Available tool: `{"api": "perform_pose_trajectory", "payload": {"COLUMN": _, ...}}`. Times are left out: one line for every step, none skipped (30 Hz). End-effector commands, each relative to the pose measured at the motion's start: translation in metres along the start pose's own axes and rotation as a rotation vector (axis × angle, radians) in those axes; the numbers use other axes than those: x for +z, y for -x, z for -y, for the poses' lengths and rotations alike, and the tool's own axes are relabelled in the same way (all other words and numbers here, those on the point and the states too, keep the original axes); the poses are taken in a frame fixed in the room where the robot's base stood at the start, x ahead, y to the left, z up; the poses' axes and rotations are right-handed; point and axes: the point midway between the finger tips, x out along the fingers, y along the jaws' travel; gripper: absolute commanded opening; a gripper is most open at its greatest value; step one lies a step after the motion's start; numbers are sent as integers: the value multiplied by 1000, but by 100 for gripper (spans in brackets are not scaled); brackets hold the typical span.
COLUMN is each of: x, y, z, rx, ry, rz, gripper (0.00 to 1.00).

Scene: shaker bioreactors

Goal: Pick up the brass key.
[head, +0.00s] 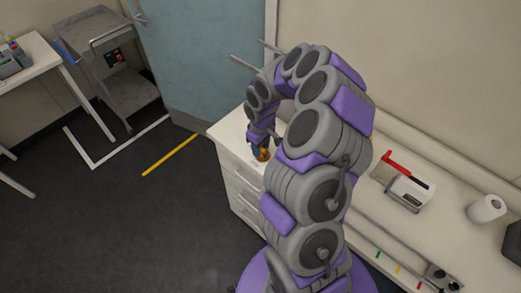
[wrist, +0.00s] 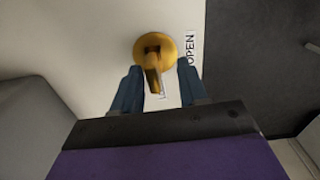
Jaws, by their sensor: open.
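The brass key (wrist: 153,78) shows in the wrist view, with a round gold disc (wrist: 152,43) at its far end. The disc sits against a white surface, beside a label reading OPEN (wrist: 190,47). My gripper (wrist: 159,74) is open, with one blue finger on each side of the key; I see gaps between fingers and key. In the head view a small brass-coloured spot (head: 263,155) shows just below my gripper (head: 259,146), over the white cabinet top. My arm hides part of that area.
The white counter (head: 450,225) runs to the right. On it are a device with a red handle (head: 408,187) and a white roll (head: 486,208). A grey cart (head: 118,75) stands at the back left, by a blue door (head: 200,60).

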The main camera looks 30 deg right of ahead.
Motion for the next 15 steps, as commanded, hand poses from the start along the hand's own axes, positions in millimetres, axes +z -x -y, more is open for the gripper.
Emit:
{"api": "perform_pose_trajectory", "payload": {"x": 1, "y": 0, "z": -1, "rx": -1, "ry": -1, "rz": -1, "gripper": 43}}
{"api": "perform_pose_trajectory", "payload": {"x": 1, "y": 0, "z": -2, "rx": -2, "ry": -2, "rz": -1, "gripper": 43}}
{"api": "perform_pose_trajectory", "payload": {"x": 1, "y": 0, "z": -2, "rx": -2, "ry": -2, "rz": -1, "gripper": 43}}
{"api": "perform_pose_trajectory", "payload": {"x": 1, "y": 0, "z": -2, "rx": -2, "ry": -2, "rz": -1, "gripper": 41}}
{"api": "perform_pose_trajectory", "payload": {"x": 1, "y": 0, "z": -2, "rx": -2, "ry": -2, "rz": 0, "gripper": 38}}
{"api": "perform_pose_trajectory", "payload": {"x": 1, "y": 0, "z": -1, "rx": -1, "ry": -1, "rz": 0, "gripper": 34}}
{"api": "perform_pose_trajectory", "payload": {"x": 0, "y": 0, "z": 0, "rx": -1, "ry": -1, "rz": 0, "gripper": 31}}
{"api": "perform_pose_trajectory", "payload": {"x": 0, "y": 0, "z": 0, "rx": 0, "ry": -1, "rz": 1, "gripper": 28}}
{"api": "perform_pose_trajectory", "payload": {"x": 0, "y": 0, "z": 0, "rx": 1, "ry": -1, "rz": 1, "gripper": 24}}
{"api": "perform_pose_trajectory", "payload": {"x": 0, "y": 0, "z": 0, "rx": 1, "ry": -1, "rz": 1, "gripper": 22}}
{"api": "perform_pose_trajectory", "payload": {"x": 0, "y": 1, "z": 1, "rx": 2, "ry": -1, "rz": 1, "gripper": 19}}
{"api": "perform_pose_trajectory", "payload": {"x": -1, "y": 1, "z": 1, "rx": 3, "ry": -1, "rz": 2, "gripper": 15}}
{"api": "perform_pose_trajectory", "payload": {"x": -1, "y": 1, "z": 2, "rx": 3, "ry": -1, "rz": 2, "gripper": 12}}
{"api": "perform_pose_trajectory", "payload": {"x": -1, "y": 1, "z": 2, "rx": 4, "ry": -1, "rz": 2, "gripper": 9}}
{"api": "perform_pose_trajectory", "payload": {"x": -1, "y": 1, "z": 2, "rx": 4, "ry": -1, "rz": 2, "gripper": 5}}
